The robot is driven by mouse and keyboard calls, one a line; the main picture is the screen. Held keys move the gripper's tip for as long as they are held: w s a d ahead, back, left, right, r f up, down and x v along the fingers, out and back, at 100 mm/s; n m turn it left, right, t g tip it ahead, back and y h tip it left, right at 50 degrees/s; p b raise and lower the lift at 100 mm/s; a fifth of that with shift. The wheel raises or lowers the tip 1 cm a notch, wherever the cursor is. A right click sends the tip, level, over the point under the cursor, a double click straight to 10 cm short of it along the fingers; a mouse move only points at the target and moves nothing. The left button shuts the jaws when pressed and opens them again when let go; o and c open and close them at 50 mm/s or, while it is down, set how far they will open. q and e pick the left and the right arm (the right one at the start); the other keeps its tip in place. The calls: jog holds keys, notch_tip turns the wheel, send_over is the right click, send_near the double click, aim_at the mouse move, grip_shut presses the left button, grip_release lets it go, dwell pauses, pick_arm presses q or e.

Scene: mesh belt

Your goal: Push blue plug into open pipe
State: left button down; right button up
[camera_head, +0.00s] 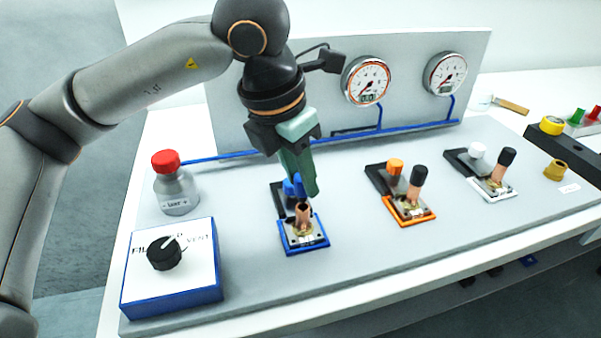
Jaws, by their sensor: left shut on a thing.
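The blue plug (291,188) is between the green fingers of my left gripper (309,190), which is shut on it. The fingers partly hide the plug. The open copper pipe (302,213) stands upright on the blue-edged plate (302,247), just below and in front of the plug. The plug is not in the pipe mouth; whether it touches its black holder (277,198) I cannot tell. My right gripper is out of view.
An orange-edged station (410,216) and a white-edged station (493,194), each with a black-capped pipe, stand to the right. A red-capped bottle (175,190) and a blue dial box (170,289) are left. Two gauges (365,81) (445,74) are on the back panel.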

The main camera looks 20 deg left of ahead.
aim_at(297, 179)
pick_arm(q)
jog(key=shift+b, duration=0.35)
dwell(0.8)
jog(key=shift+f+b, duration=1.5)
jog(key=c, duration=0.6)
grip_release()
jog(key=shift+o, duration=0.2)
jog(key=p+v, duration=0.2)
jog(key=v, duration=1)
jog(key=shift+r, duration=0.35)
